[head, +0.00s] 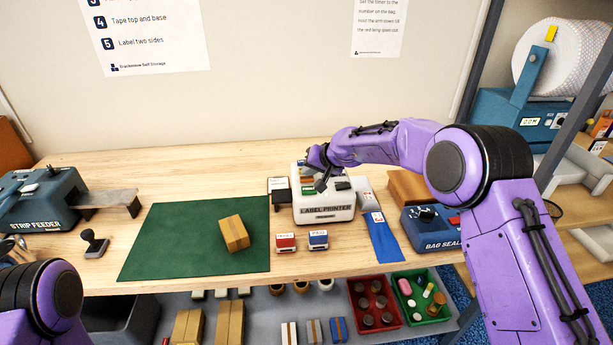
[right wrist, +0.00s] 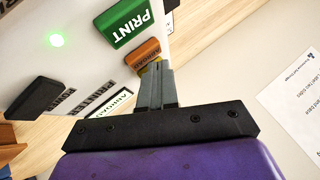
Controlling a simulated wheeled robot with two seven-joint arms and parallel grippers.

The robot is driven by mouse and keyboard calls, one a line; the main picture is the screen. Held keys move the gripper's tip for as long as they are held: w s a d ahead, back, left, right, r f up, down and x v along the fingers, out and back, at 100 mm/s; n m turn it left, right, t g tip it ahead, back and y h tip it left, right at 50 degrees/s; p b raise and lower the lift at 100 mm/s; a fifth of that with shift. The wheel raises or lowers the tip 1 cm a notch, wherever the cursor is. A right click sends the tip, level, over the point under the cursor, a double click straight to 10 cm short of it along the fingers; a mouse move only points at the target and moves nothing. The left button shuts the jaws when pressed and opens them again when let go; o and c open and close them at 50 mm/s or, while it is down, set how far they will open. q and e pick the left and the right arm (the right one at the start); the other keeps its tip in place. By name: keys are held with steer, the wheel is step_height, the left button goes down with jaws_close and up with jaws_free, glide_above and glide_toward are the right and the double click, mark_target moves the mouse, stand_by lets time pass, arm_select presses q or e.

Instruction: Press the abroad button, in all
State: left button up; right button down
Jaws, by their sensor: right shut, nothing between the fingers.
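The white label printer (head: 325,208) stands on the wooden table right of the green mat. In the right wrist view an orange button (right wrist: 143,53), with lettering that seems to read ABROAD, sits next to the green PRINT button (right wrist: 124,22). A green light (right wrist: 56,40) glows on the same white top. My right gripper (head: 320,180) is over the printer's top; in the right wrist view its fingers (right wrist: 154,72) are shut, empty, with tips at the orange button's edge. I cannot tell whether they touch it. My left gripper is out of view.
A brown carton (head: 234,233) lies on the green mat (head: 170,240). The bag sealer (head: 430,228) is to the right, the strip feeder (head: 40,200) far left.

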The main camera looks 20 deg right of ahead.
mark_target(309, 179)
steer(key=shift+r, duration=0.45)
step_height(309, 179, up, 5)
steer(key=p, duration=0.5)
steer(key=shift+r, duration=0.1)
stand_by(0.4)
